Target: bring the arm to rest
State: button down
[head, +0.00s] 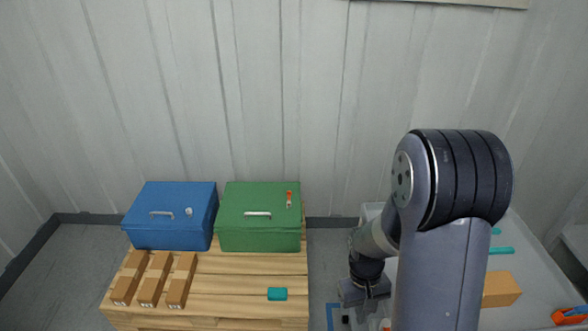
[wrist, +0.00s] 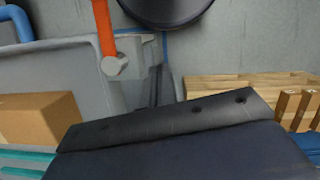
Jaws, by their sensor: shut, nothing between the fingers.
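My arm rises at the right of the head view and bends down toward the floor beside the pallet. My gripper (head: 346,317) is at its lower end, small and partly dark, just right of the pallet's front right corner. It is shut, with nothing seen held in it. The wrist view does not clearly show the fingertips; a dark slab fills its lower part.
Right of my arm, a grey surface holds a cardboard box (head: 502,289) and teal pieces. A corrugated wall stands behind.

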jog(key=shift+w+a+b, duration=0.2)
jog(key=shift+w+b, duration=0.2)
jog(key=shift+w, duration=0.55)
